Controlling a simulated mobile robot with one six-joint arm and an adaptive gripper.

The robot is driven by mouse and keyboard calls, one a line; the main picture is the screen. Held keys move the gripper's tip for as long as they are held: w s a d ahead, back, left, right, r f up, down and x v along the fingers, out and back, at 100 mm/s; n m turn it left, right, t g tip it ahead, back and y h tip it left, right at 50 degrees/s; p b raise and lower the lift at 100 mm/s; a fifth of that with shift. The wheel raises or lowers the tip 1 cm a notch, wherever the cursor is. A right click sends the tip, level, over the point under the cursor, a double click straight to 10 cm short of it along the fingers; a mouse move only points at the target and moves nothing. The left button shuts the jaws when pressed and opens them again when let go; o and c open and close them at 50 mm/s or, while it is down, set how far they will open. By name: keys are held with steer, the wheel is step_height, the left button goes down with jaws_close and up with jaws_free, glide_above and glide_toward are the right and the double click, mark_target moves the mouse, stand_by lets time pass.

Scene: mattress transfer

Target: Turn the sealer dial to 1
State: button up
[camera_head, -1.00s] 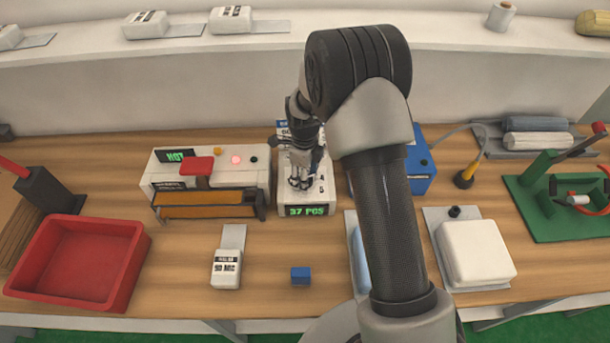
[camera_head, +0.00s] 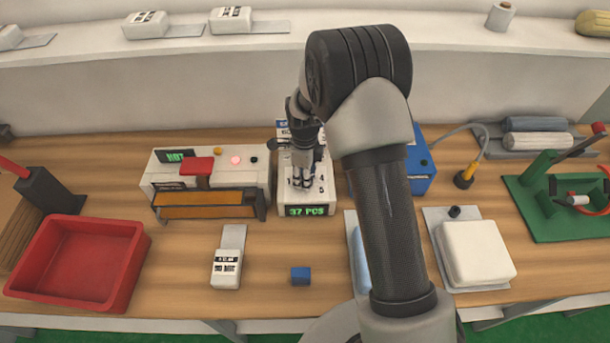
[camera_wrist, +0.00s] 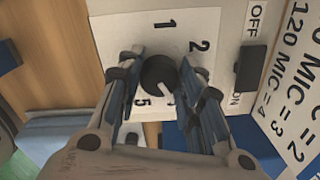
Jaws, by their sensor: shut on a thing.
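The dial is a round black knob (camera_wrist: 158,76) on a white plate (camera_wrist: 135,30) printed with numbers. In the wrist view, 1, 2 and 5 are readable around it; 3 and 4 are not visible. A pale mark on the knob points down and right, away from the 1. My gripper (camera_wrist: 160,72) is shut on the knob, one finger on each side. In the head view my gripper (camera_head: 302,184) points down onto the white box (camera_head: 290,211) with a green "37 PCS" display and hides the knob.
A black ON/OFF switch (camera_wrist: 251,66) sits close right of the dial in the wrist view. Left of the box stands a machine reading "HOT" (camera_head: 160,160); a blue box (camera_head: 420,170) is to its right. A red tray (camera_head: 135,262) and a small blue block (camera_head: 300,275) lie in front.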

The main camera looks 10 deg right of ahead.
steer(key=n, duration=0.8)
steer(key=shift+s, duration=0.1)
steer(key=n, duration=0.7)
steer(key=shift+d+p, duration=0.1)
steer(key=shift+p, duration=0.25)
steer(key=n, duration=0.6)
steer(key=shift+s+n, duration=0.1)
steer(key=shift+n, duration=0.3)
steer(key=n, duration=0.6)
steer(key=shift+d+n, duration=0.15)
steer(key=shift+n, duration=0.25)
steer(key=o, duration=1.1)
steer(key=shift+c, duration=0.2)
steer(key=shift+r, duration=0.1)
